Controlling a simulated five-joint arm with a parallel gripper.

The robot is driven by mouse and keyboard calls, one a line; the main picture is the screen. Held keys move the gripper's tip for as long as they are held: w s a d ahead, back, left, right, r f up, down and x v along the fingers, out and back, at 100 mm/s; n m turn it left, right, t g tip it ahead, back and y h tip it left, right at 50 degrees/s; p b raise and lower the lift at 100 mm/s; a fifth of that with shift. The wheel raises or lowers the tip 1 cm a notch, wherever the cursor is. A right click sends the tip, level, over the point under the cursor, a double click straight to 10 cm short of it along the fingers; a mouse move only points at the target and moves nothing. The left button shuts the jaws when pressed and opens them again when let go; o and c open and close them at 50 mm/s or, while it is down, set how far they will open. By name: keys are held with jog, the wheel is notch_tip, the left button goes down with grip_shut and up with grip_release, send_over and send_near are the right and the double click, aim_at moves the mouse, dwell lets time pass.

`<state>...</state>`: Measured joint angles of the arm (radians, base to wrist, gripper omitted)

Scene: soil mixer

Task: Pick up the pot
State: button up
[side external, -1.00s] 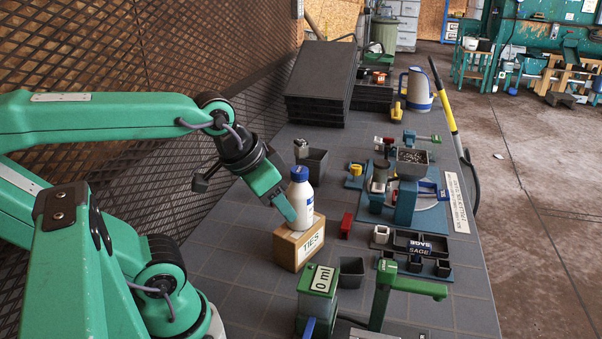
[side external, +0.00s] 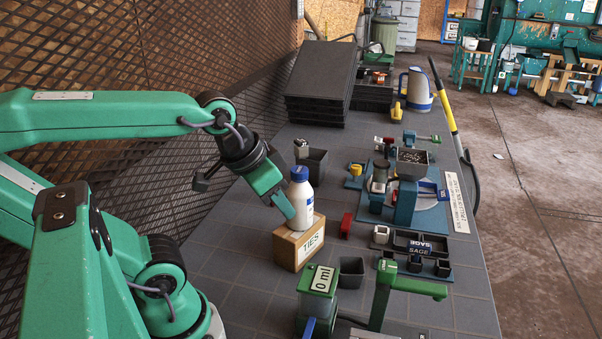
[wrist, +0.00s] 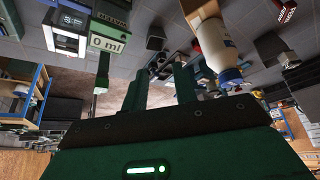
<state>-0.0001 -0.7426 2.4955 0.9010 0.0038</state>
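A second dark square pot (side external: 314,166) stands farther back, behind the white bottle. The frames do not show which pot is meant. My gripper (side external: 288,212) hangs just left of the bottle, above bench level, away from both pots. In the wrist view its two fingers (wrist: 160,90) stand apart with nothing held between them.
A white bottle with a blue cap (side external: 300,200) stands on a wooden TIES block (side external: 298,247), very close to my fingers. A green 0 ml dispenser (side external: 318,285) is in front. Bare bench lies left of the block.

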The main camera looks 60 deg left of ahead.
jog(key=w, duration=0.2)
jog(key=m+g, duration=0.6)
jog(key=g, duration=0.2)
send_over(349, 258)
jog(key=f, duration=1)
jog(key=w+f, duration=0.1)
jog(key=f, duration=0.4)
jog(key=shift+d, duration=0.2)
jog(key=shift+w+f+m, duration=0.15)
jog(key=shift+f+m, duration=0.15)
jog(key=shift+f, duration=0.35)
jog(key=shift+f, duration=0.1)
jog(key=shift+x, duration=1.2)
jog(key=shift+f, duration=0.15)
jog(key=shift+x, duration=2.45)
jog(key=shift+w+a, duration=0.1)
jog(key=shift+a, duration=0.1)
jog(key=shift+c, duration=0.5)
